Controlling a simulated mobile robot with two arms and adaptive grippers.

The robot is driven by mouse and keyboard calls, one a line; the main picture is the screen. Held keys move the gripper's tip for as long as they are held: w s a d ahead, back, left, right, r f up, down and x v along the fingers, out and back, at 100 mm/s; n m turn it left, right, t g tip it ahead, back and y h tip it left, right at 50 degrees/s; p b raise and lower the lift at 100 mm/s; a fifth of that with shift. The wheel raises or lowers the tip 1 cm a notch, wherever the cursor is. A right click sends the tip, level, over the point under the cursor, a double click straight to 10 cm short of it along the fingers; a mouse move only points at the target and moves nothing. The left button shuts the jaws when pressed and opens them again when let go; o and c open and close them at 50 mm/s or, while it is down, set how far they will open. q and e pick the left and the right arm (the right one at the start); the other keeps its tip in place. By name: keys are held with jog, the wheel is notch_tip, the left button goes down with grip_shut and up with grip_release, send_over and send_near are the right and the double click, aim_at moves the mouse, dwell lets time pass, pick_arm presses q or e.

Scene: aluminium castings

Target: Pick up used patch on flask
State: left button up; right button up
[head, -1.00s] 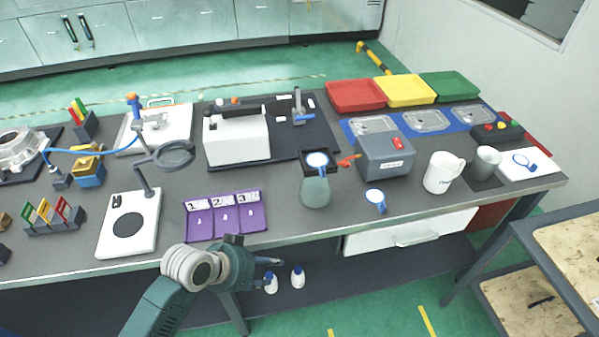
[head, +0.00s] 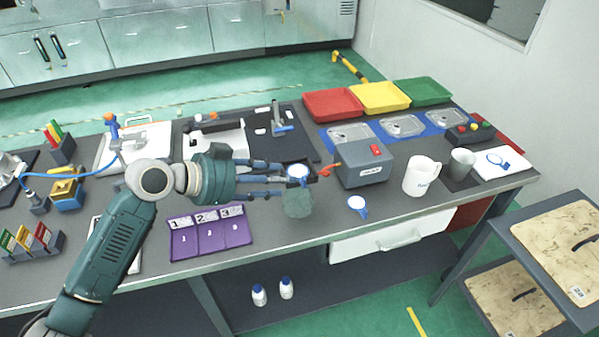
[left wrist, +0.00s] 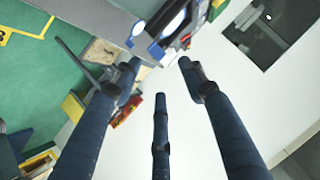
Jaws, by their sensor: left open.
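The used patch (head: 298,170), a white disc with a blue rim, sits on top of the grey-green flask (head: 298,204) near the middle of the table. My left gripper (head: 282,181) reaches in from the left with its fingers level and spread, tips just left of the patch. The fingers are empty. In the left wrist view my left gripper (left wrist: 160,72) has three dark fingers apart, with blue and white shapes beyond the tips; I cannot tell for certain which is the patch. My right gripper is not in view.
A similar blue-rimmed patch (head: 357,205) lies on the table to the right. A grey box with a red switch (head: 362,168) stands right of the flask. A purple numbered mat (head: 210,240) lies below my arm. Mugs (head: 421,176) stand further right.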

aim_at(303, 182)
pick_arm(q)
jog(key=p+x, duration=0.1)
jog(key=x, duration=0.2)
jog(key=shift+w+d+f, duration=0.1)
jog(key=shift+w+f, duration=0.05)
jog(key=p+x, duration=0.2)
jog(key=x, duration=0.1)
jog(key=shift+w+f, duration=0.1)
jog(key=shift+f, duration=0.3)
jog(key=shift+w+d+f, duration=0.2)
jog(key=shift+f, duration=0.1)
jog(key=shift+c, duration=0.5)
jog(key=c, duration=0.9)
